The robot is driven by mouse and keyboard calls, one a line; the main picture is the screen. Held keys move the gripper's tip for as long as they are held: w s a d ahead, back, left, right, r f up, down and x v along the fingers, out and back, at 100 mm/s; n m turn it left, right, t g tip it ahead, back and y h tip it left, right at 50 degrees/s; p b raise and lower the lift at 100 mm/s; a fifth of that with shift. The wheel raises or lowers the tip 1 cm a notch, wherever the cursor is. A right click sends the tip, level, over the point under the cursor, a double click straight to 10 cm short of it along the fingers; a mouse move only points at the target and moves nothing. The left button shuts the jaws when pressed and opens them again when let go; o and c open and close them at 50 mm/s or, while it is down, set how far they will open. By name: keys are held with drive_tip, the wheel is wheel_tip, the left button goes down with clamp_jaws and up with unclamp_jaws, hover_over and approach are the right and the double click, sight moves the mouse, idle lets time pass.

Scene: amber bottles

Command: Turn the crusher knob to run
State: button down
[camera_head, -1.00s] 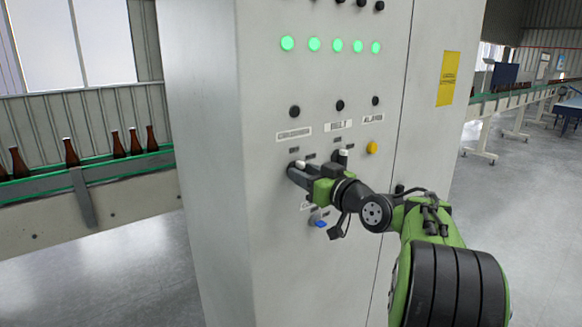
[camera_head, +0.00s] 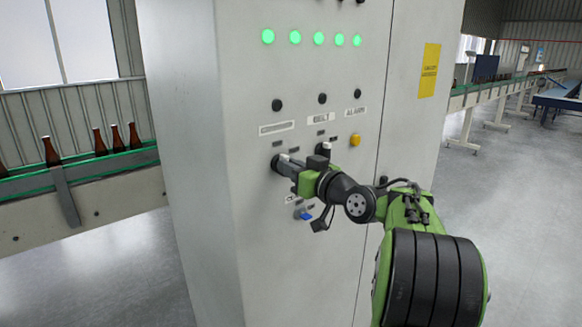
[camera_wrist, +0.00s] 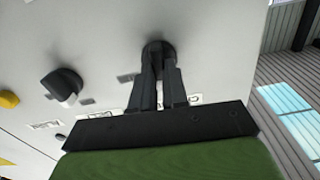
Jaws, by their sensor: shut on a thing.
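The crusher knob is a black rotary knob (camera_head: 278,162) on the grey cabinet, below the leftmost label, which reads as CRUSHER in the earlier head view. My gripper (camera_head: 283,163) is at this knob, shut on it, with the arm reaching in from the right. In the wrist view the two dark fingers (camera_wrist: 158,75) close on the round black knob (camera_wrist: 158,48) from both sides. The fingers hide most of the knob, so I cannot tell which way it points. The black belt knob (camera_wrist: 62,84) stands beside it in the wrist view, clear of the fingers.
A bottle conveyor (camera_head: 100,187) runs behind at the left. The floor at the right is open.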

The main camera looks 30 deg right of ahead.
drive_tip(key=m+p, duration=0.2)
drive_tip(key=m, duration=0.3)
drive_tip(key=m+p, duration=0.3)
drive_tip(key=m, duration=0.3)
drive_tip(key=shift+d+f, duration=0.15)
drive_tip(key=shift+d, duration=0.05)
idle(0.5)
drive_tip(key=c, duration=1.1)
unclamp_jaws()
drive_tip(key=shift+c, duration=0.2)
drive_tip(key=shift+s, duration=0.1)
drive_tip(key=s+d+b, duration=0.1)
drive_tip(key=s+b, duration=0.2)
drive_tip(key=s, duration=1.2)
drive_tip(key=shift+s+d, duration=0.2)
drive_tip(key=shift+s, duration=0.1)
